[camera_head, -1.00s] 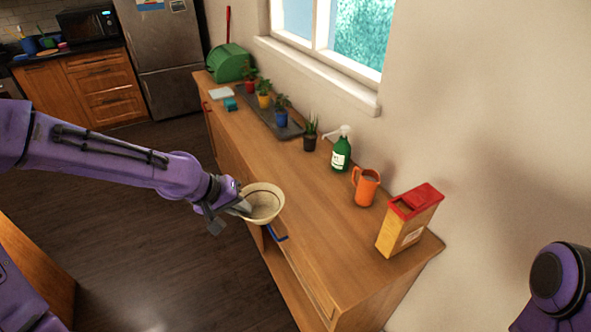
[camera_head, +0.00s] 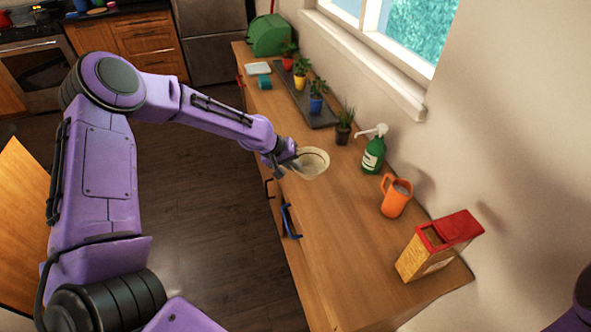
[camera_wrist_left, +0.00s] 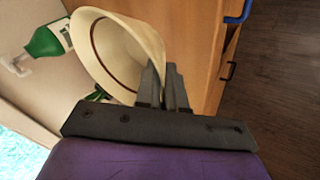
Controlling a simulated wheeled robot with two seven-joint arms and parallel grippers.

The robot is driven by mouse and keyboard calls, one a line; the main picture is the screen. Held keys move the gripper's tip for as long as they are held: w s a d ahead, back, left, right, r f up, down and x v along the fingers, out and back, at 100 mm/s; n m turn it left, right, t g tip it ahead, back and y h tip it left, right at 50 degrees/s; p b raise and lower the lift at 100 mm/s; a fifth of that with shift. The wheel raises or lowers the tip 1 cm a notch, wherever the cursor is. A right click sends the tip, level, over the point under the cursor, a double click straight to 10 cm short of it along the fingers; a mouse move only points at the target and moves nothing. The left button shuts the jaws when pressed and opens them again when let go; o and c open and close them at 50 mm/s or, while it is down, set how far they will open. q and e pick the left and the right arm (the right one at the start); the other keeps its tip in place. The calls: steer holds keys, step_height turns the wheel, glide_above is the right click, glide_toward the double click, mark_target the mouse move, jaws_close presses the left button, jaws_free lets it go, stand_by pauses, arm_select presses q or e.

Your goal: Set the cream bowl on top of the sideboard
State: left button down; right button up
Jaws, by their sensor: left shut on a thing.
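The cream bowl (camera_head: 314,164) has a dark ring inside and is at the front part of the wooden sideboard top (camera_head: 345,247). My left gripper (camera_head: 284,163) is shut on the bowl's near left rim. In the left wrist view the bowl (camera_wrist_left: 122,52) fills the upper middle, with the gripper fingers (camera_wrist_left: 163,88) pinching its rim. The bowl appears over the sideboard top; I cannot tell whether its base touches the wood. My right gripper is not in view.
Potted plants on a dark tray (camera_head: 304,97), a dark pot plant (camera_head: 344,128), a green soap bottle (camera_head: 374,155), an orange mug (camera_head: 396,196) and a red-lidded box (camera_head: 438,245) line the wall side. The sideboard's front middle is clear.

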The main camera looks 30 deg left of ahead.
arm_select(q)
steer(key=w+f, duration=0.3)
steer(key=shift+w+a, duration=0.1)
steer(key=shift+a, duration=0.05)
steer(key=shift+f, duration=0.75)
steer(key=shift+s+f, duration=0.3)
steer(key=shift+s, duration=0.35)
steer(key=shift+w+f, duration=0.25)
steer(key=shift+f, duration=0.05)
steer(key=c, duration=1.2)
jaws_free()
steer(key=shift+s+r, duration=0.1)
steer(key=shift+r, duration=0.05)
steer(key=shift+r, duration=0.1)
steer(key=v, duration=1.2)
